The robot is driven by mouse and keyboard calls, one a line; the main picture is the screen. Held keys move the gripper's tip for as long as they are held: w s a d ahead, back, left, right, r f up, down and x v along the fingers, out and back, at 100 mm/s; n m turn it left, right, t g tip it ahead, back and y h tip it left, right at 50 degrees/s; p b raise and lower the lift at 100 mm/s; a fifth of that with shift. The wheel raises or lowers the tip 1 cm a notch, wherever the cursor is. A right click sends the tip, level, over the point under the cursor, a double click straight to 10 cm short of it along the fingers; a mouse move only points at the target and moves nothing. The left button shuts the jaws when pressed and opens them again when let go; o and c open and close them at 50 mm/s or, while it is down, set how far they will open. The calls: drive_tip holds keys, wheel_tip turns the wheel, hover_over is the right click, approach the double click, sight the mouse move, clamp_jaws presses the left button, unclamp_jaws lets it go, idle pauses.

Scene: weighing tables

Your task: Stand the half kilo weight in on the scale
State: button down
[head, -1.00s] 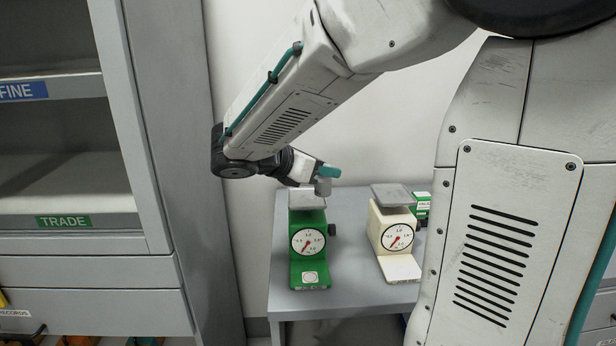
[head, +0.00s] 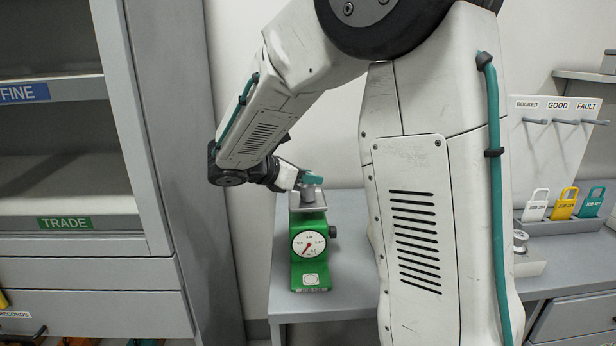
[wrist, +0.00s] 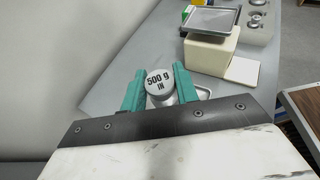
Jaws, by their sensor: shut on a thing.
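My gripper (head: 311,180) is shut on the half kilo weight (wrist: 159,80), a grey metal cylinder whose top reads "500 g IN". In the wrist view the weight stands between my teal fingers (wrist: 160,90). In the head view the weight (head: 309,195) is upright at the pan (head: 310,207) of the green scale (head: 309,270). Whether it touches the pan, I cannot tell. The scale's round white dial (head: 308,244) has a red needle pointing to the lower left. In the wrist view only a corner of the pan (wrist: 203,92) shows beside my finger.
A cream scale (wrist: 210,55) with an empty grey pan stands close by on the grey table (wrist: 122,80); my arm hides it in the head view. A weight block (head: 530,262) and white, yellow and teal tags (head: 563,203) are at the right. A cabinet (head: 80,270) stands left.

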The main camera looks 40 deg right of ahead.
drive_tip(key=shift+f, duration=0.15)
drive_tip(key=c, duration=1.1)
unclamp_jaws()
drive_tip(key=shift+o, duration=0.2)
drive_tip(key=shift+a+r, duration=0.25)
drive_tip(key=v, duration=1.1)
drive_tip(key=s+f+m+g+y, duration=0.1)
drive_tip(key=s+m+y, duration=0.6)
drive_tip(key=s, duration=0.8)
drive_tip(key=s+a+f+m+t+y, duration=0.1)
drive_tip(key=s+a+f+m+y, duration=0.1)
drive_tip(key=s+m, duration=0.3)
drive_tip(key=s+a+f+m+t+y, duration=0.1)
drive_tip(key=s+a+f+m+y, duration=0.2)
drive_tip(key=s, duration=0.4)
drive_tip(key=a+m+y, duration=0.1)
drive_tip(key=m, duration=0.1)
drive_tip(key=shift+s+m+t, duration=0.3)
drive_tip(key=shift+s+t, duration=0.05)
drive_tip(key=shift+t, duration=0.05)
